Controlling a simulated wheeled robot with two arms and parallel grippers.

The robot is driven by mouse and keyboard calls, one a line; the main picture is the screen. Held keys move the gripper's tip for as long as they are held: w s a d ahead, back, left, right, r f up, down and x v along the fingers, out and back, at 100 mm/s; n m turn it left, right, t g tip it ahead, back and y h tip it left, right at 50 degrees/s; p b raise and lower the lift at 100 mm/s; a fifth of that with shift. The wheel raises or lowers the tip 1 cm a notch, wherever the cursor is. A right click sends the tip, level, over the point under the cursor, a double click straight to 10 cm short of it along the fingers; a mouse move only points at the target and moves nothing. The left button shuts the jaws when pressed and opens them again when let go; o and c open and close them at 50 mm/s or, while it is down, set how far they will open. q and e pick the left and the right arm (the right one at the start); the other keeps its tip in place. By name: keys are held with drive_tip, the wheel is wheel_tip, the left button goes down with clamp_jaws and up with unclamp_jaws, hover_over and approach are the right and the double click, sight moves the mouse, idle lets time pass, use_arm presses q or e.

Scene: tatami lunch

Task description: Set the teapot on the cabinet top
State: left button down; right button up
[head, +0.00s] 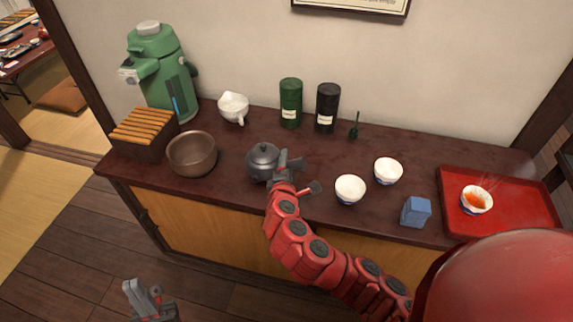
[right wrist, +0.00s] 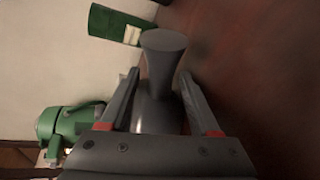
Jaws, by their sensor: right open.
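The dark grey teapot (head: 262,160) stands upright on the dark cabinet top (head: 235,190), left of centre in the head view. My right gripper (head: 294,172) is at its right side, jaws open. In the right wrist view the teapot's flared handle (right wrist: 163,60) shows between the two open fingers (right wrist: 160,95), with a gap on each side. The gripper hides part of the teapot. My left gripper (head: 143,290) is low at the left, in front of the cabinet and over the wooden floor, empty, its fingers apart.
A brown bowl (head: 192,154), wooden box (head: 143,137) and green dispenser (head: 160,70) stand left. A white pitcher (head: 233,106), green canister (head: 291,102) and black canister (head: 327,108) are behind. White cups (head: 350,189), a blue box (head: 415,212) and a red tray (head: 520,212) are right.

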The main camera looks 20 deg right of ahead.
drive_tip(key=shift+r, duration=0.15)
drive_tip(key=v, duration=0.6)
drive_tip(key=shift+s, duration=0.1)
drive_tip(key=p+v, duration=0.2)
drive_tip(key=v, duration=0.1)
drive_tip(key=p+v, duration=0.1)
drive_tip(key=shift+s+a+r, duration=0.2)
drive_tip(key=shift+s+r, duration=0.1)
drive_tip(key=shift+r, duration=0.05)
drive_tip(key=shift+s+a+p, duration=0.1)
drive_tip(key=shift+s+p, duration=0.4)
drive_tip(key=shift+p, duration=0.05)
drive_tip(key=shift+f, duration=0.1)
